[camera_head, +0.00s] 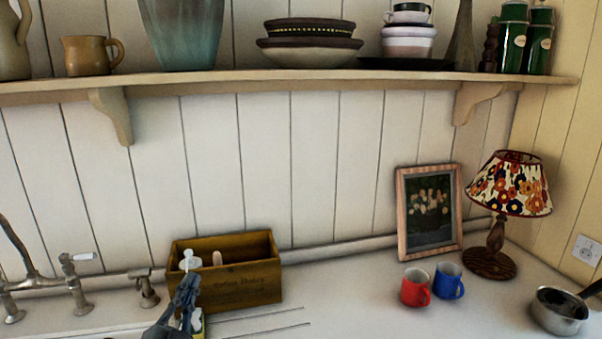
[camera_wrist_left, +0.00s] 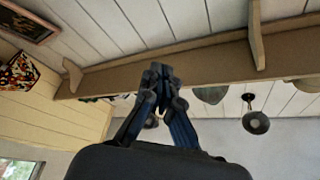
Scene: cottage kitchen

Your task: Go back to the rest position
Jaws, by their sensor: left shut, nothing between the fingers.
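My left gripper (camera_head: 188,287) shows at the bottom left of the head view, in front of the wooden box (camera_head: 240,285). In the left wrist view its fingers (camera_wrist_left: 158,72) are together with nothing between them, and they point up toward the shelf and ceiling. My right gripper is in neither view.
A red mug (camera_head: 415,288) and a blue mug (camera_head: 448,281) stand on the white counter (camera_head: 350,310) near a lamp (camera_head: 500,215), a framed picture (camera_head: 429,212) and a saucepan (camera_head: 558,311). A tap (camera_head: 75,285) is at the left. A shelf (camera_head: 300,82) with crockery runs above.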

